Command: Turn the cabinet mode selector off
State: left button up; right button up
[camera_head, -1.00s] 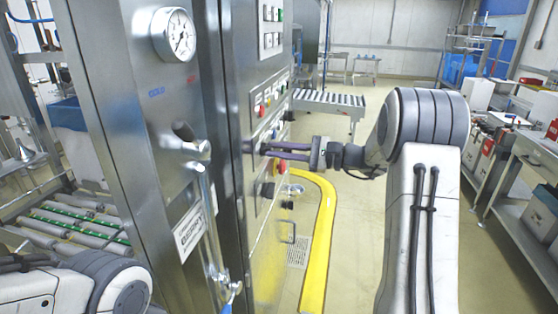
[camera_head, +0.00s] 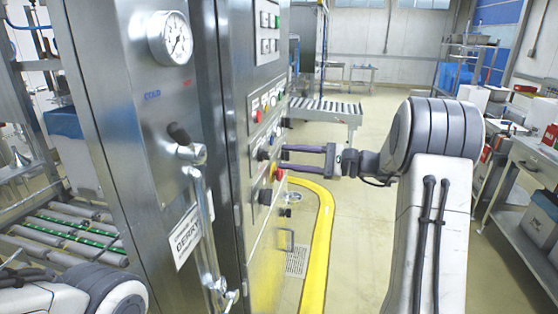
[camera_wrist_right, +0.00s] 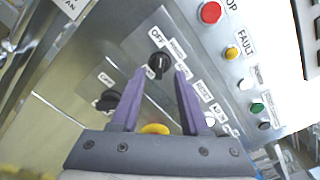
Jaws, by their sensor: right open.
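The black selector knob (camera_wrist_right: 158,65) is on the cabinet's grey panel, with an OFF label at its upper left and another label at its right. In the head view a dark knob (camera_head: 263,155) shows just left of the fingertips. My right gripper (camera_head: 283,157) is open and empty, pointing at the panel. In the right wrist view its purple fingers (camera_wrist_right: 159,75) lie on either side of the knob; I cannot tell whether they touch it. My left arm shows at the bottom left of the head view, but its gripper does not.
A red stop button (camera_wrist_right: 211,12) and yellow fault button (camera_wrist_right: 232,52) are at the right. The cabinet door handle (camera_head: 203,225) sticks out.

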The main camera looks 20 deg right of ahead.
jog(key=b+v, duration=0.1)
jog(key=v, duration=0.5)
jog(key=shift+s+d, duration=0.2)
